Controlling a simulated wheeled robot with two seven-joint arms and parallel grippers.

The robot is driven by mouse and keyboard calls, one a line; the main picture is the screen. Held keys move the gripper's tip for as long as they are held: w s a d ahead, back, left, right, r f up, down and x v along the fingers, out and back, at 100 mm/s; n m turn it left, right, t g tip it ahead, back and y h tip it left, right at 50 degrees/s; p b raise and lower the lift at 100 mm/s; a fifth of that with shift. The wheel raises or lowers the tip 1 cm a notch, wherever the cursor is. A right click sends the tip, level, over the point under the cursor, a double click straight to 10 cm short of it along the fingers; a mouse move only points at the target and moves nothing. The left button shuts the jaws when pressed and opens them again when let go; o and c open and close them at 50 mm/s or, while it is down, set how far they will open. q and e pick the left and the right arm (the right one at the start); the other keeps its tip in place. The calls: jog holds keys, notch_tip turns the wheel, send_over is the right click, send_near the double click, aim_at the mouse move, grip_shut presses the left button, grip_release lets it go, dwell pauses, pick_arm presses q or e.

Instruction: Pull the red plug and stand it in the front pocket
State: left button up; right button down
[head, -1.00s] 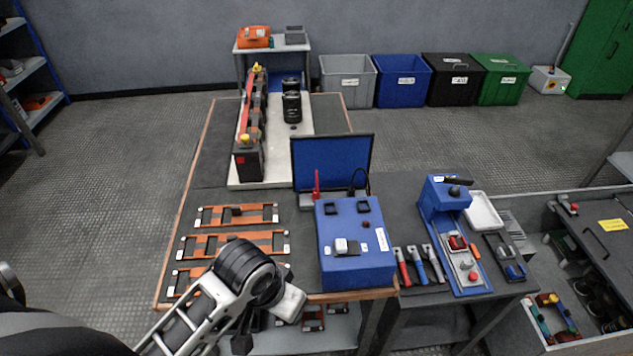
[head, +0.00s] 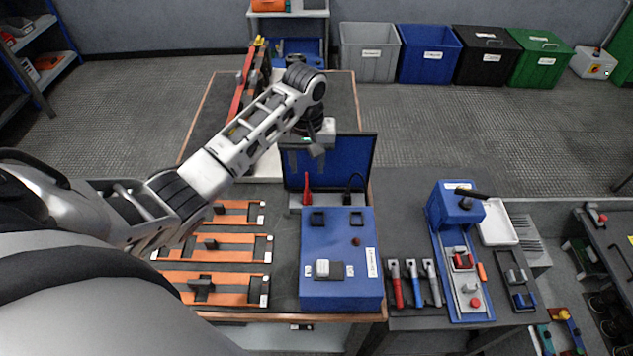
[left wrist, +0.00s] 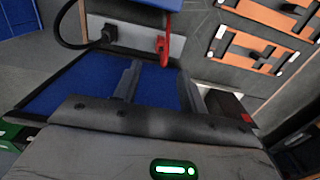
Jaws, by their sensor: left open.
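The red plug (head: 307,188) stands upright on a grey strip (head: 293,201) at the back of the blue box (head: 341,280), before a black-framed blue panel (head: 350,165). In the left wrist view the red plug (left wrist: 163,48) shows beyond my fingertips, not between them. A black plug with a cable (left wrist: 108,34) is beside it. My left gripper (head: 318,150) is open and empty, over the panel, behind and above the red plug. Two dark square recesses, one of them here (head: 318,219), are in the box's top; I cannot tell which part is the front pocket. My right gripper is not in view.
Orange-railed racks (head: 225,255) lie left of the box. A tall dark unit with red and yellow parts (head: 245,85) stands behind my left arm. Coloured-handled tools (head: 416,285) and a blue press (head: 455,210) are on the right bench.

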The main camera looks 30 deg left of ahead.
aim_at(307, 188)
pick_arm(q)
jog(key=shift+s, duration=0.25)
notch_tip(307, 188, down, 8)
jog(key=shift+r+b, duration=0.1)
jog(key=shift+b, duration=0.4)
jog(key=shift+f, duration=0.6)
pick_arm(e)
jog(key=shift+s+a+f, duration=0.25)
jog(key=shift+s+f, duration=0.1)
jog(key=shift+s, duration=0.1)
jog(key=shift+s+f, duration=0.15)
